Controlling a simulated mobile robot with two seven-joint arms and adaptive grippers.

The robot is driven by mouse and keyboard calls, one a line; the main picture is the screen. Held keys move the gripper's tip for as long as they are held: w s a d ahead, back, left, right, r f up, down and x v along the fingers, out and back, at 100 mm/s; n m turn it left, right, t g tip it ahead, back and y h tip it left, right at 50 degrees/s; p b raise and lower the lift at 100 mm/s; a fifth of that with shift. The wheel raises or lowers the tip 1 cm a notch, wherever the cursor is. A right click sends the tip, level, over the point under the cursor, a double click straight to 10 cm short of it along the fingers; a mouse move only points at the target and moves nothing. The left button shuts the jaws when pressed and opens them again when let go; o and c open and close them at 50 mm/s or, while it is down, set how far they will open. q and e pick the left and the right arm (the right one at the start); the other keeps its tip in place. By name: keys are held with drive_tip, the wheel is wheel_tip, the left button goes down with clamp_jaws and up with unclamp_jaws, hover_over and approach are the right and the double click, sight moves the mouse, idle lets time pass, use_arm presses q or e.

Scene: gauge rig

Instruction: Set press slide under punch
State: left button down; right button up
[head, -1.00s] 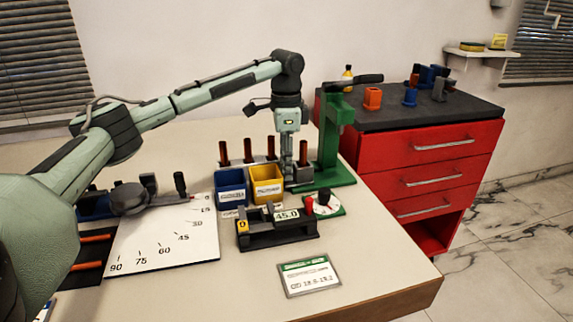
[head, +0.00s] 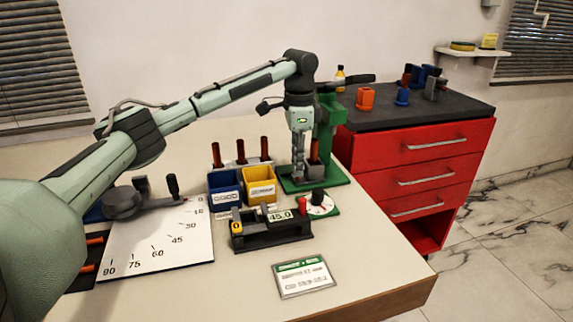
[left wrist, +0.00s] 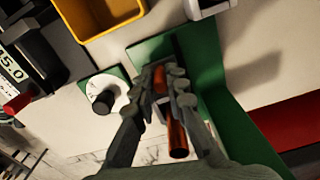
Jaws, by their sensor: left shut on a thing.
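The press slide, a grey block (head: 314,171) with an upright copper-brown rod (head: 315,149), sits on the green press base (head: 335,180). My left gripper (head: 299,178) points down just left of the rod, in front of the green press column (head: 327,115). In the left wrist view my left gripper (left wrist: 165,85) has its fingers close together around a copper-brown piece (left wrist: 176,135) over the green base (left wrist: 205,60). The punch is hidden behind my arm, so the slide's alignment with it cannot be told. My right gripper is not in view.
A blue bin (head: 225,190) and a yellow bin (head: 260,184) stand left of the press, before a rack of copper rods (head: 240,152). A dial (head: 321,205) and a black gauge block (head: 270,233) stand in front. A red cabinet (head: 425,150) is at right.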

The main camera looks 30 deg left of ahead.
use_arm(q)
drive_tip(key=shift+w+d, duration=0.1)
drive_tip(key=shift+w, duration=0.05)
drive_tip(key=c, duration=1.5)
unclamp_jaws()
drive_tip(key=shift+c, duration=0.2)
wheel_tip(320, 180, up, 12)
